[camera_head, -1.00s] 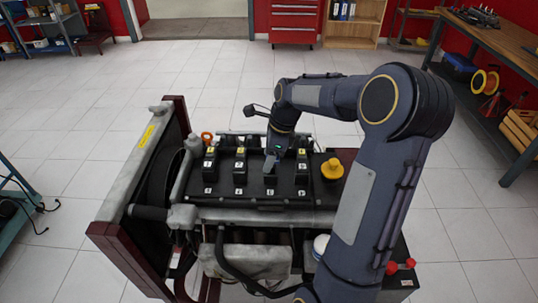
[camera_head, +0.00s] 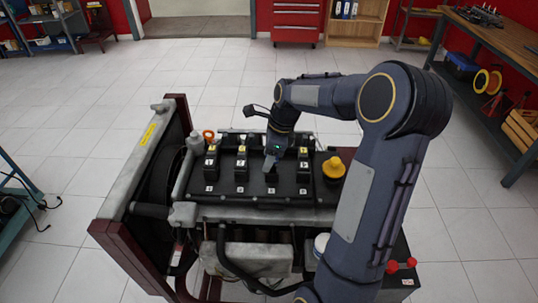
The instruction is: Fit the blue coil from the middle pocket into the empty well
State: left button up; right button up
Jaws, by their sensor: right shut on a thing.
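My right gripper (camera_head: 270,162) points down over the third position of the black engine cover (camera_head: 255,199), between the second coil (camera_head: 240,172) and the fourth coil (camera_head: 303,172). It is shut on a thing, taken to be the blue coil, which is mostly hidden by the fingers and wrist. The first coil (camera_head: 211,170) stands upright at the left of the row. These three coils are black with yellowish tops. I cannot see the third well's opening, or whether the held part is seated in it. The pocketed holder cannot be made out. My left gripper is not in view.
A yellow cap (camera_head: 333,169) stands on the cover's right end. The radiator (camera_head: 145,165) rises at the engine's left. My right arm hides the engine's right side. A workbench (camera_head: 500,50) stands far right; the tiled floor behind the engine is clear.

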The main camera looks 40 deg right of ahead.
jog(key=shift+f, duration=0.15)
jog(key=shift+f+b, duration=0.5)
jog(key=shift+f, duration=0.15)
jog(key=shift+s+a+f, duration=0.1)
jog(key=shift+f, duration=0.4)
jog(key=shift+f+b, duration=0.1)
jog(key=shift+b, duration=0.25)
